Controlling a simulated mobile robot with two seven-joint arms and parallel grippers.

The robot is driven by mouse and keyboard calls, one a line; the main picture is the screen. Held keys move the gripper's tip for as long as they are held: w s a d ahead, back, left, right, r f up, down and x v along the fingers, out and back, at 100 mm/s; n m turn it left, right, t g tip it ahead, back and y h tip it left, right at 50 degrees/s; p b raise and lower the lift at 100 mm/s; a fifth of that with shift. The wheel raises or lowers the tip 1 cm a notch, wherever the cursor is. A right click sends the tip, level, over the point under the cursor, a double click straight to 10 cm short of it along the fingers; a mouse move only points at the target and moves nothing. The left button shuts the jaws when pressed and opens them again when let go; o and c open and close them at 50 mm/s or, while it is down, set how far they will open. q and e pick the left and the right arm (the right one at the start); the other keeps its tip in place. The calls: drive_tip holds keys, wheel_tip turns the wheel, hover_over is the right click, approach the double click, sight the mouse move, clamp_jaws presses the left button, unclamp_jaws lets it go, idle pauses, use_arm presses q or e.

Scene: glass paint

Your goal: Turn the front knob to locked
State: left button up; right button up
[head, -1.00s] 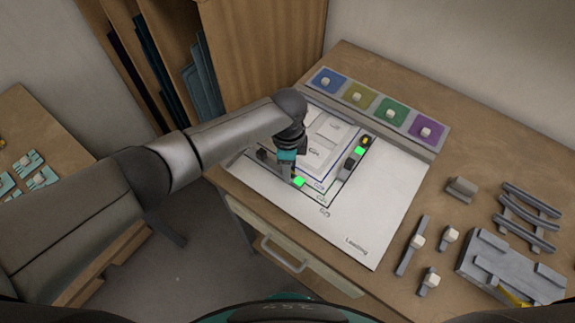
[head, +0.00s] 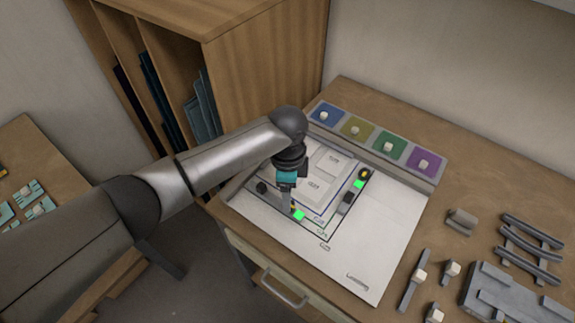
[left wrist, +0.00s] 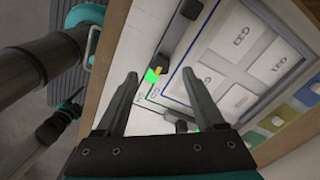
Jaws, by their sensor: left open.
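The board (head: 375,255) lies on the table with a nested framed panel on it. A second dark knob (head: 347,196) with a green light is on the right edge. My left gripper (head: 291,207) is open over the near-left edge; its fingers (left wrist: 159,74) frame the bar's end in the wrist view. Contact cannot be told. My right gripper is not seen.
A strip of blue, yellow, green and purple squares (head: 388,146) with pale knobs lies behind the board. Grey blocks and rails (head: 532,245) lie to the right. A wooden cabinet (head: 265,70) stands behind my arm. A drawer handle (head: 284,290) sticks out at the front.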

use_arm(q)
wheel_tip(320, 180, up, 11)
drive_tip(key=shift+f, duration=0.15)
idle(0.5)
